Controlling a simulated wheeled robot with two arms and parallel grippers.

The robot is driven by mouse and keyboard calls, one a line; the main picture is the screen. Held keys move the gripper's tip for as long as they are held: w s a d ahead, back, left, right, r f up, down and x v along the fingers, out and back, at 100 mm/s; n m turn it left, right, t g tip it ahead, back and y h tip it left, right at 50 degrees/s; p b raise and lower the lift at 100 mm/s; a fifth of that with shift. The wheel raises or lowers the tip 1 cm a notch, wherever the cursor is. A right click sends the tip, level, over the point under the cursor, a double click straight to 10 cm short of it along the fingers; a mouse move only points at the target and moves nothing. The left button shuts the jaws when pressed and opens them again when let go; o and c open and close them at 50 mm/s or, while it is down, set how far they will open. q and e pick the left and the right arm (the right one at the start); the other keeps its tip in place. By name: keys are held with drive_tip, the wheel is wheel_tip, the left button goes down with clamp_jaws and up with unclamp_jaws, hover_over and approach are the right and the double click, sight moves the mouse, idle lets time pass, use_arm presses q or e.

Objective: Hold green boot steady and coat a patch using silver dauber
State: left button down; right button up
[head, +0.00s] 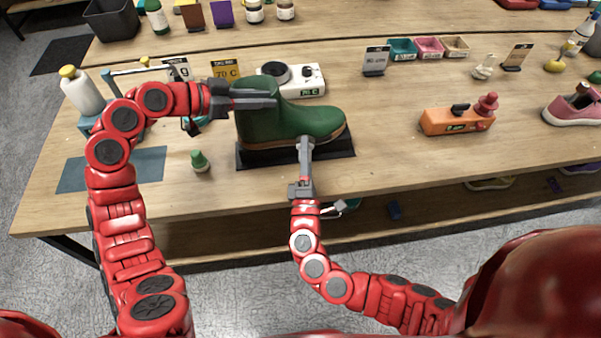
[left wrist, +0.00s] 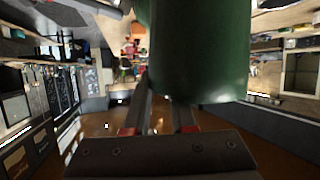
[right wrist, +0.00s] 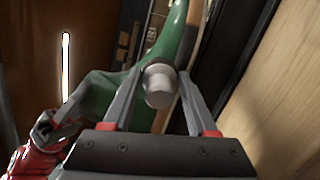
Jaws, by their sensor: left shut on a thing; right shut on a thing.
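The green boot (head: 312,122) stands upright on a black mat (head: 345,150), toe to the right. My left gripper (head: 272,99) reaches in from the left and is shut on the boot's shaft near its top; the shaft also fills the upper middle of the left wrist view (left wrist: 200,55). My right gripper (head: 305,147) is at the boot's near side, below the instep, shut on the silver dauber (right wrist: 159,85). The dauber's round end shows between the fingers in the right wrist view, with the boot (right wrist: 103,92) behind it. I cannot tell whether it touches the boot.
A small green-capped bottle (head: 199,160) and a blue-grey mat (head: 148,165) are left of the boot. A white scale (head: 305,82) stands behind it. The wood between boot and orange box is clear.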

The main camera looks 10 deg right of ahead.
drive_tip(key=shift+s+a, duration=0.15)
drive_tip(key=shift+a, duration=1.8)
drive_tip(key=shift+w, duration=0.2)
drive_tip(key=shift+s+a, duration=0.1)
drive_tip(key=shift+a, duration=1.75)
drive_tip(key=shift+s, duration=2.55)
drive_tip(key=shift+d, duration=0.1)
